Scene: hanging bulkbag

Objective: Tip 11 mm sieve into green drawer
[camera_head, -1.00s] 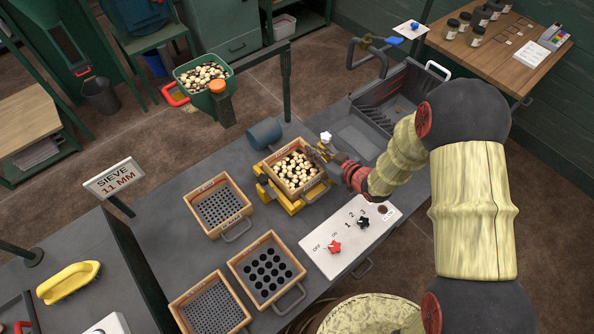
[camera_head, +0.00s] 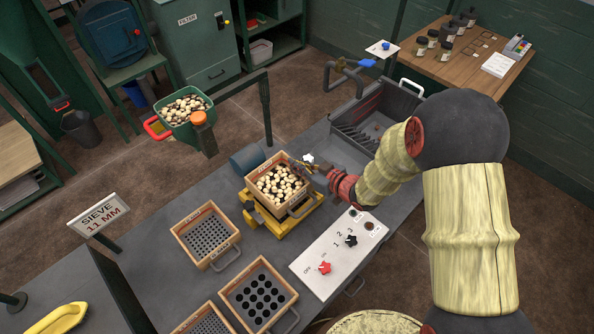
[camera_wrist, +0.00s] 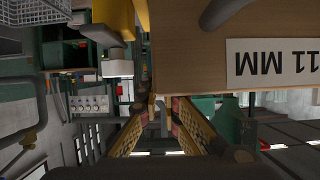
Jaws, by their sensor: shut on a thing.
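A wooden-framed sieve (camera_head: 262,200) full of pale and dark pieces is just above the yellow shaker cradle (camera_head: 290,219), seemingly raised off it and roughly level. In the wrist view its wooden wall (camera_wrist: 195,65) fills the upper right, with an upside-down 11 MM label. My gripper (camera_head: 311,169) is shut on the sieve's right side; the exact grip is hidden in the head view. The fingers show low in the wrist view (camera_wrist: 160,118). A green box (camera_head: 178,133) with a red handle, holding similar pieces, is at upper left; whether it is the green drawer I cannot tell.
Empty sieves (camera_head: 206,262) and (camera_head: 233,290) lie on the grey bench at front left. A switch panel (camera_head: 318,268) is at the front. A post with an orange knob (camera_head: 198,118) stands near the green box. A dark sink (camera_head: 405,103) is behind my arm.

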